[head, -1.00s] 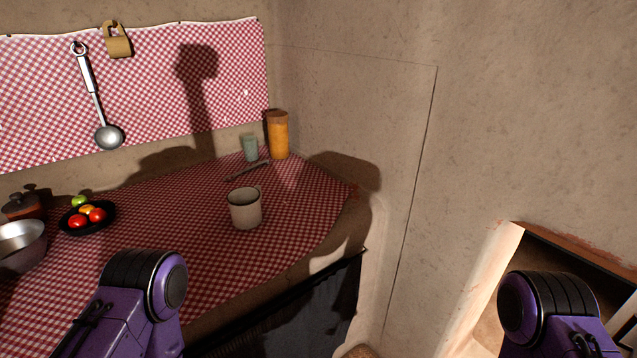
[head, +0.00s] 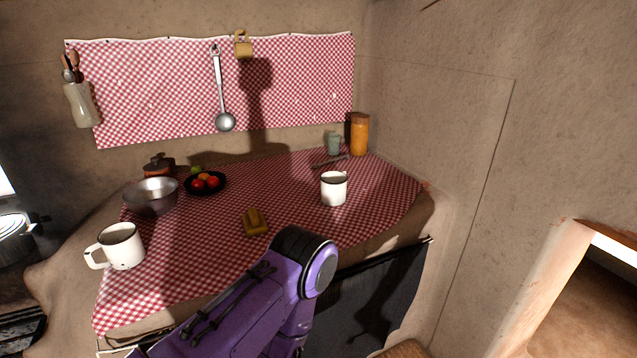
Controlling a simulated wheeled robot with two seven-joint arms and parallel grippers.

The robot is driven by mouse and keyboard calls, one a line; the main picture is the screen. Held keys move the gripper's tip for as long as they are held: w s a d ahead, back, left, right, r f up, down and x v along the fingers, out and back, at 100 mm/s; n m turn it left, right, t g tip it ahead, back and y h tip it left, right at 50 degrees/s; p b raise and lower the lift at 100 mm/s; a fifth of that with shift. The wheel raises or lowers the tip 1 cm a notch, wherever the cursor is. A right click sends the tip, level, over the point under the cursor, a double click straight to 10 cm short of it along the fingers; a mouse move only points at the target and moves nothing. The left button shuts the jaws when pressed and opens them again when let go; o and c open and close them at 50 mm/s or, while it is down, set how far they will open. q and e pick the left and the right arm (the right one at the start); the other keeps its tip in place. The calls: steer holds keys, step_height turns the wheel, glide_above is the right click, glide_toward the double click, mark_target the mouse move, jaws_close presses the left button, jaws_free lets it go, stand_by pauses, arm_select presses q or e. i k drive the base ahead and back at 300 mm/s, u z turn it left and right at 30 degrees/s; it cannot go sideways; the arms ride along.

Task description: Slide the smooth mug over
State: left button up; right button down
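A white mug with a dark rim (head: 334,189) stands upright on the checked cloth, right of the middle of the counter. A larger white mug (head: 120,246) stands at the front left, its handle to the left. A small green cup (head: 334,145) stands at the back, and a brown mug (head: 243,46) hangs on the wall. I cannot tell from surface alone which mug is the smooth one. Only a purple link of my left arm shows at the bottom; neither gripper is in view.
On the red checked cloth (head: 300,222) are a metal bowl (head: 151,197), a dark plate (head: 219,187) of fruit, a yellow-brown block (head: 255,222) and an orange jar (head: 359,135). A thin dark stick (head: 330,162) lies behind the middle mug. The cloth right of that mug is clear.

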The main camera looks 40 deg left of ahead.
mark_target(336, 187)
steer(key=k, duration=0.2)
steer(key=u, duration=1.15)
